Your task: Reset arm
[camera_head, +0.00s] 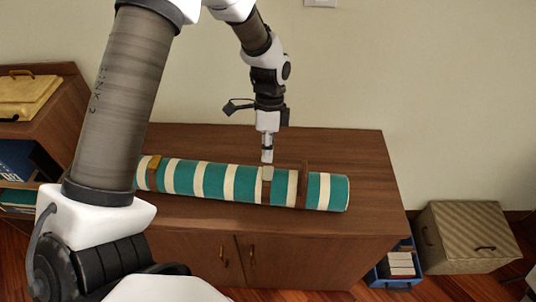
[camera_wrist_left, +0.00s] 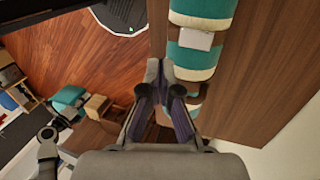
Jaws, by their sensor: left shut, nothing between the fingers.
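My left gripper (camera_head: 267,158) is shut and empty. In the head view it points down just above the middle-right part of a teal and cream striped roll (camera_head: 213,181). I cannot tell whether its tips touch the roll. The roll lies along the top of a brown wooden cabinet (camera_head: 345,151), with brown straps around it and a pale tag (camera_head: 267,173) below the fingertips. In the left wrist view the closed fingers (camera_wrist_left: 160,68) show beside the roll (camera_wrist_left: 202,55), whose lower part they cover.
A wooden shelf (camera_head: 60,92) with a yellow case (camera_head: 25,96) on top stands at the left. A patterned box (camera_head: 468,236) and a blue bin (camera_head: 385,274) stand on the floor at the right. The wall is close behind the cabinet.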

